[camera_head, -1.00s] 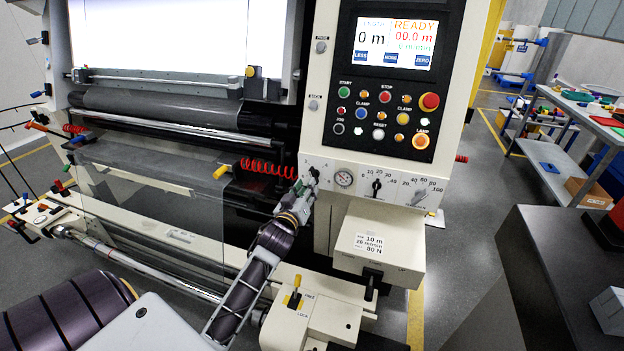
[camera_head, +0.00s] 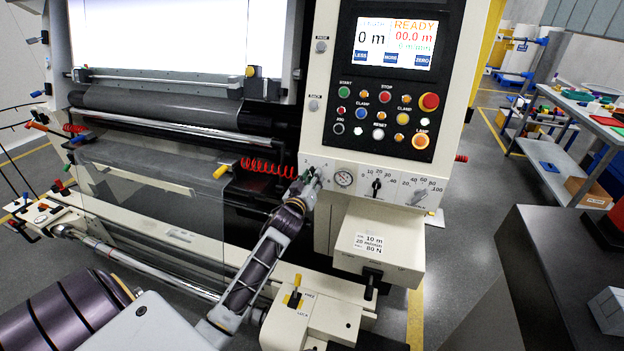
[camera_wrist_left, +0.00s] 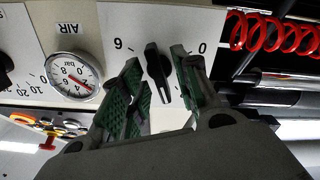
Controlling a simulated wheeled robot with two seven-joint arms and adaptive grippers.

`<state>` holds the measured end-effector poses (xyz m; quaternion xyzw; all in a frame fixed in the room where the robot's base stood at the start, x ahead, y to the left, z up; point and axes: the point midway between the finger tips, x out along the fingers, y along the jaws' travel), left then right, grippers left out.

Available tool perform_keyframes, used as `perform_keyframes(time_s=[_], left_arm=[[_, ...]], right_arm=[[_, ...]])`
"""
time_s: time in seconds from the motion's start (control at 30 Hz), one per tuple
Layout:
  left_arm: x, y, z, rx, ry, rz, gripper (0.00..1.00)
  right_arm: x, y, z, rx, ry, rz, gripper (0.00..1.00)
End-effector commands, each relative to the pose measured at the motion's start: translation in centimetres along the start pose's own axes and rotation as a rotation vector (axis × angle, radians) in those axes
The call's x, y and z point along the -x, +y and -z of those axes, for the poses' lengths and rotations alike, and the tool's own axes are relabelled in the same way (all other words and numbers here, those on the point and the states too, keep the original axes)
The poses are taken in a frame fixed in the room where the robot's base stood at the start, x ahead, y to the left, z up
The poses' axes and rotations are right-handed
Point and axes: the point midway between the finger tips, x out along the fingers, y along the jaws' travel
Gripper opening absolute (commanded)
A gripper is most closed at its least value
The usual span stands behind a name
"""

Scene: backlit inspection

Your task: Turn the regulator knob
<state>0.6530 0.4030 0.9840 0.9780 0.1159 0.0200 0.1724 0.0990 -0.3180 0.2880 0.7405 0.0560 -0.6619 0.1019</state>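The regulator knob (camera_wrist_left: 158,72) is a black bar-shaped knob on a white dial plate with the marks 0 and 6, in the left wrist view. My left gripper (camera_wrist_left: 158,88) has its two green-padded fingers spread on either side of the knob, with small gaps visible; I cannot tell whether either finger touches it. In the head view my left gripper (camera_head: 313,177) is at the left end of the panel's dial strip and largely hides the knob. The air pressure gauge (camera_wrist_left: 74,75) is beside the knob; it also shows in the head view (camera_head: 343,177). My right gripper is not in view.
Two more dials, a black-pointer selector (camera_head: 376,187) and a grey knob (camera_head: 417,192), sit right of the gauge. A red coiled hose (camera_wrist_left: 270,32) is near the gripper. The button panel (camera_head: 391,111) is above; a cream box (camera_head: 378,252) juts out below.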

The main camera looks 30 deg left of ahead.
Motion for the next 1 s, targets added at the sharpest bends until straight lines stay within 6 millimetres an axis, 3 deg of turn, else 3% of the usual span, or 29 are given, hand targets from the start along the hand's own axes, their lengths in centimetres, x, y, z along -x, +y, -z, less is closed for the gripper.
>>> perform_keyframes(time_s=[0.17, 0.43, 1.0], left_arm=[[0.0, 0.01, 0.01, 0.0, 0.0, 0.0, 0.31], [0.01, 0.02, 0.01, 0.0, 0.0, 0.0, 0.0], [0.01, 0.05, 0.07, -0.071, 0.0, 0.001, 0.0]], right_arm=[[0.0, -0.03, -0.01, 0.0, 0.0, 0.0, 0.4], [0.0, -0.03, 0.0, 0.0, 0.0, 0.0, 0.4], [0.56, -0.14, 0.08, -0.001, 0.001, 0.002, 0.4]])
